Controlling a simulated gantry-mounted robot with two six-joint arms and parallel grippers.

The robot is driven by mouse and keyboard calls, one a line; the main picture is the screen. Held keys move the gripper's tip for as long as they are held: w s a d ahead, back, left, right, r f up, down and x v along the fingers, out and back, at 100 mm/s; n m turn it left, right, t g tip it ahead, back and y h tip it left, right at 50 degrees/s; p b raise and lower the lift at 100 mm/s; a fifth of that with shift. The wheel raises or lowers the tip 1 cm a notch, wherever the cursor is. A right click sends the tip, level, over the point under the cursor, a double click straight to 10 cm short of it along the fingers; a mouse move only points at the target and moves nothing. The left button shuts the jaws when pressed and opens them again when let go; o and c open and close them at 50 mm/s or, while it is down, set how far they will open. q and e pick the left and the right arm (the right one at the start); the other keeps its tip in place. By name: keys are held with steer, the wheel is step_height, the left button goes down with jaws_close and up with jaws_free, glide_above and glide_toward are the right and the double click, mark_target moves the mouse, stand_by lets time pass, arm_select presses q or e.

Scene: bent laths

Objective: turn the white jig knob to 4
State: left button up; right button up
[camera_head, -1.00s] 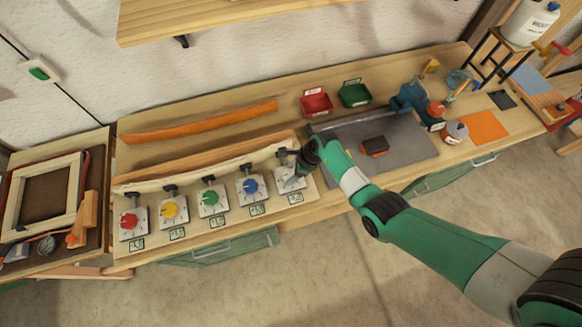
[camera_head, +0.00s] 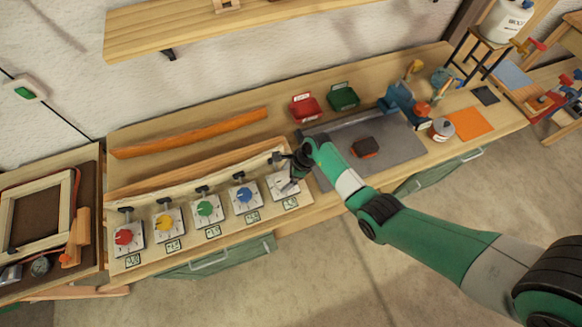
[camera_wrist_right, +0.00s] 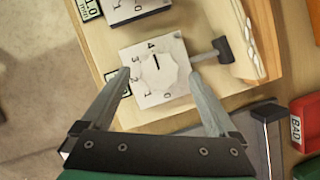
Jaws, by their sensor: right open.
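The white jig knob (camera_wrist_right: 158,78) sits on a white square plate (camera_wrist_right: 148,60) marked 0 to 4 in the right wrist view. Its black pointer line is directed up at the 4, as near as I can tell. My right gripper (camera_wrist_right: 160,74) is open, with one finger on each side of the knob and gaps visible to it. In the head view my right gripper (camera_head: 290,184) is over the rightmost jig plate (camera_head: 279,187) and hides most of the knob. My left gripper is not in view.
Red (camera_head: 124,237), yellow (camera_head: 164,222), green (camera_head: 205,208) and blue (camera_head: 244,194) knobs stand in a row to the left. A dark clamp (camera_wrist_right: 222,50) stands beside the white knob's plate. A grey mat (camera_head: 395,147) and red bin (camera_head: 305,107) lie to the right and behind.

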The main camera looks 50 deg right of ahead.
steer(key=p+v, duration=0.2)
steer(key=v, duration=0.8)
steer(key=shift+p, duration=0.4)
steer(key=shift+w+a, duration=0.1)
